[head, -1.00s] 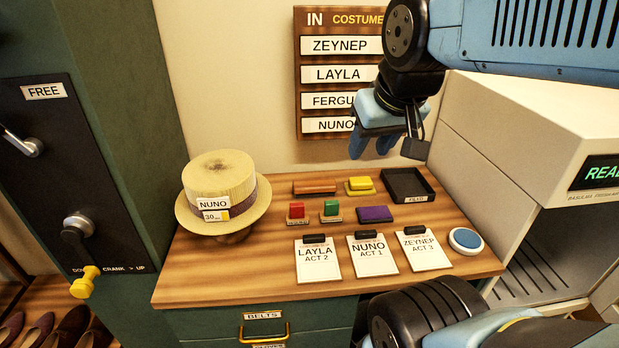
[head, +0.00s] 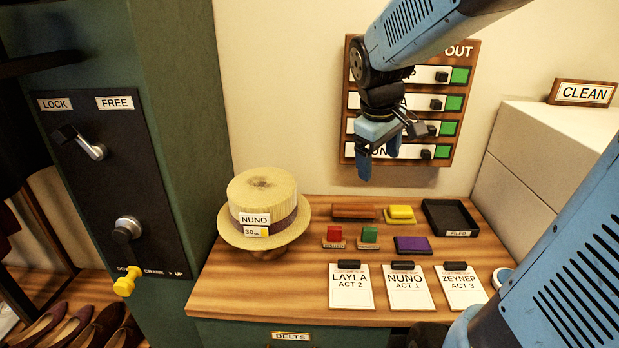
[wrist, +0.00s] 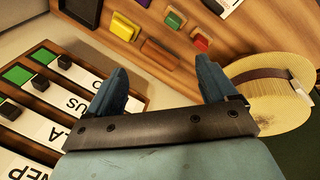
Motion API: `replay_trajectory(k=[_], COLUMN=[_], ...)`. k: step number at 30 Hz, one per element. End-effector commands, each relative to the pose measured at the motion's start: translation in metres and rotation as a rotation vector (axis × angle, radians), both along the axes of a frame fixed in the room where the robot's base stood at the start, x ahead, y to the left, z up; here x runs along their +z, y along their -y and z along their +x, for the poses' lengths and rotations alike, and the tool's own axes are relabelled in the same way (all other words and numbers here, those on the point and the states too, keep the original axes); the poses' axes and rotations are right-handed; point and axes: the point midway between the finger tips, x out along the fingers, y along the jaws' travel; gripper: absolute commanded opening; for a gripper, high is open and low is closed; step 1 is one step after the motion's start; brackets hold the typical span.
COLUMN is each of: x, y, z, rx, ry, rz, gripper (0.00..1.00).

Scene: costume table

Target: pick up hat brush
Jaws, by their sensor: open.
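A long brown wooden block, apparently the hat brush (head: 354,211), lies at the back of the table, left of a yellow-topped pad (head: 400,213). No bristles can be made out. It also shows in the wrist view as a brown block (wrist: 160,53), beyond and between my fingertips. My gripper (head: 379,160) is open and empty, fingers pointing down, in front of the wall board and above the back of the table. It is apart from the brush.
A straw hat (head: 262,200) stands at left. Red (head: 334,234) and green (head: 370,235) stamps and a purple pad (head: 412,245) lie in front of the brush. A black tray (head: 450,216) is at right, slips (head: 408,290) at front. A name board (head: 350,100) hangs behind.

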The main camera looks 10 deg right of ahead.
Motion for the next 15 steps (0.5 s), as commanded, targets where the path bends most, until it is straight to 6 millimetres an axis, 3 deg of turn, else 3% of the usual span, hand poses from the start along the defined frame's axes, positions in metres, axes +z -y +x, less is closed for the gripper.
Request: replay_trajectory(k=[3,15], x=[-0.016,-0.074], y=[0.001,0.004], z=[0.029,0.113], rx=[0.107,0.510], ry=[-0.076,-0.264], rz=[-0.027,-0.007], gripper=[0.85,0.85])
